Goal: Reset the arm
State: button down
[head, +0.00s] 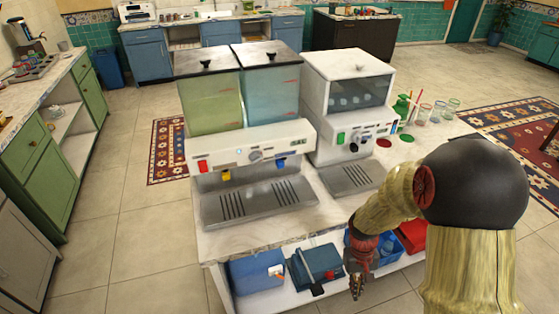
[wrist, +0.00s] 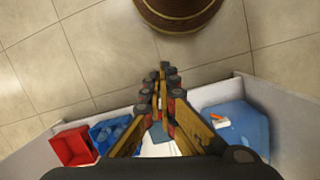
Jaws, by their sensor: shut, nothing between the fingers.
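My gripper (head: 356,290) hangs at the end of my bent arm in the head view, with its fingers pointing down. It is at the front of the counter, around the height of the lower shelf. In the wrist view the fingers of my gripper (wrist: 163,72) are closed together and hold nothing. The floor shows beyond the fingertips. I see no samovar or teapot that I can make out.
A white counter (head: 225,243) bears a two-tank drink dispenser (head: 252,150) and a white machine (head: 347,100). Its lower shelf (head: 298,297) holds a blue box (head: 257,272) and a red bin (head: 412,234). Green cabinets (head: 48,190) stand left. Open tiled floor (head: 125,240) lies between.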

jog(key=s+a+r+t, duration=0.1)
jog(key=s+r+t, duration=0.1)
jog(key=r, duration=0.9)
jog(key=s+a+r+t, duration=0.2)
jog(key=s+r, duration=0.3)
jog(key=r, duration=0.6)
jog(key=s+a+r+t, duration=0.1)
jog(key=s+r+t, duration=0.3)
jog(key=r, duration=0.7)
jog(key=shift+a+m+y, duration=0.3)
jog(key=shift+a+y, duration=0.05)
jog(key=shift+y, duration=0.05)
jog(key=shift+w+d, duration=0.1)
